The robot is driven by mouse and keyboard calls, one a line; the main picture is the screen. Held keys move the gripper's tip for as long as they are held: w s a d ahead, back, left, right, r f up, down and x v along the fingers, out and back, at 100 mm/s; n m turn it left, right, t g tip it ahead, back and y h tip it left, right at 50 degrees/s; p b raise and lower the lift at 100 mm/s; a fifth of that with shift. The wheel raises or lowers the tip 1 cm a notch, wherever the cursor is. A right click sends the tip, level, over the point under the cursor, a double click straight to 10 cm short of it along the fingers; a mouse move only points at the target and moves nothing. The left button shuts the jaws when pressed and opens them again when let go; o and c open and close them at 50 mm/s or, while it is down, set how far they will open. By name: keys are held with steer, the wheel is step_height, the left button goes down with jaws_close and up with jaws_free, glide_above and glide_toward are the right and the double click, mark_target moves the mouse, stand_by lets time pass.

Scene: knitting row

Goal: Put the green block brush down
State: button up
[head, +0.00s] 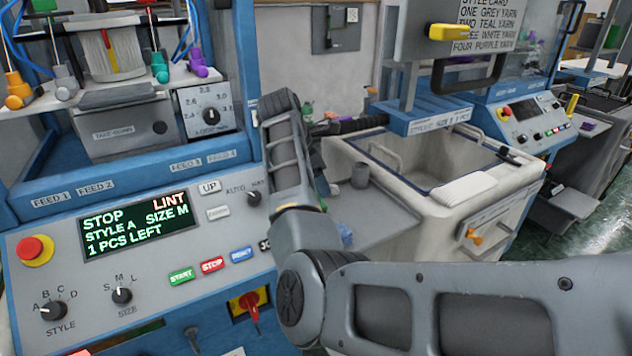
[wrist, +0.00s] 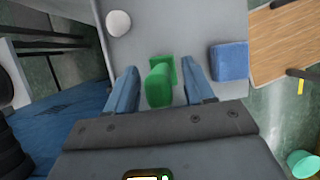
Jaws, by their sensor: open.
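In the wrist view the green block brush (wrist: 159,84) lies between the fingertips of my gripper (wrist: 161,88), over the grey shelf (wrist: 195,25). The jaws are open, with a visible gap on each side of the brush. It appears to rest on the shelf, but its underside is hidden. In the head view the grey shelf (head: 392,212) shows beside the machine, and my arm covers part of it. I cannot make out the brush or my fingertips there.
A blue block (wrist: 230,61) lies right of the brush, and a pale round object (wrist: 118,23) stands at upper left. The machine's control panel (head: 140,250) is at left.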

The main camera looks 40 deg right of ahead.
steer(key=b+v, duration=0.3)
steer(key=v, duration=0.9)
